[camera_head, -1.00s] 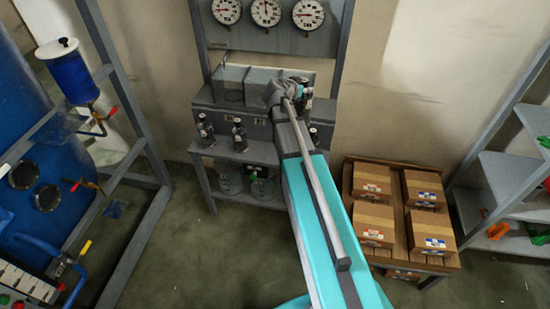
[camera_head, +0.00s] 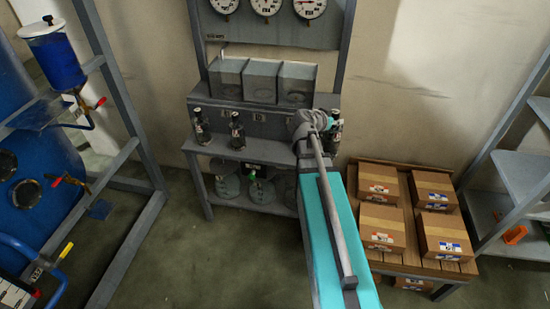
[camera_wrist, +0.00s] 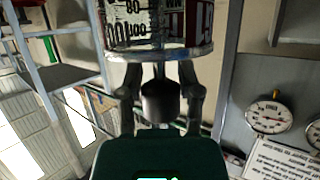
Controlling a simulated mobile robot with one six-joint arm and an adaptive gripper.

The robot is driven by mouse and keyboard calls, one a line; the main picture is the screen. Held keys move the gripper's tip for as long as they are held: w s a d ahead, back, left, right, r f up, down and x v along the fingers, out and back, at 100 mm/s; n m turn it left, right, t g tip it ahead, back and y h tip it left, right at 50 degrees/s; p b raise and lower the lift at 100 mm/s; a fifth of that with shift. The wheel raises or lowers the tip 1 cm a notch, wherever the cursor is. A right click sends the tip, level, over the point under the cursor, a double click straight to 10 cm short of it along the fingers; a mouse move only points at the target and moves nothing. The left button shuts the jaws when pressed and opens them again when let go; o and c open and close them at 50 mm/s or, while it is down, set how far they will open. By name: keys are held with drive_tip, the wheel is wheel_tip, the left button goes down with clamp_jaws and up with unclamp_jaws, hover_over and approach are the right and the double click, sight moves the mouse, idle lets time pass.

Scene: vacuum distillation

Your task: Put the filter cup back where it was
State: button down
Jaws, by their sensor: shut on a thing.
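My gripper (camera_head: 316,122) is in front of the right part of the grey stand. It is shut on a dark cup, which I take to be the filter cup (camera_head: 336,130), just to its right. In the wrist view the cup (camera_wrist: 150,28) fills the top centre. It has a worn black, white and red label, and its top runs out of the picture. My gripper's two fingers (camera_wrist: 160,75) are on either side of a dark round part below the label. I cannot tell whether the cup touches the shelf.
Two similar dark bottles (camera_head: 200,127) and (camera_head: 236,130) stand on the stand's shelf (camera_head: 222,149) at left. Grey bins (camera_head: 262,79) stand above, with gauges (camera_head: 266,6) over them. Glass vessels (camera_head: 260,190) sit below. Cartons (camera_head: 380,184) are on a wooden table to the right.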

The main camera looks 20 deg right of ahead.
sight(339, 138)
drive_tip(key=s+d+f+b, duration=0.1)
drive_tip(key=s+f+b, duration=0.3)
drive_tip(key=f, duration=0.1)
drive_tip(key=shift+s+d+f+m+g, duration=0.15)
drive_tip(key=shift+s+d+m+g, duration=0.15)
drive_tip(key=shift+s+d+g, duration=0.1)
drive_tip(key=shift+w+a, duration=0.35)
drive_tip(key=shift+a, duration=0.3)
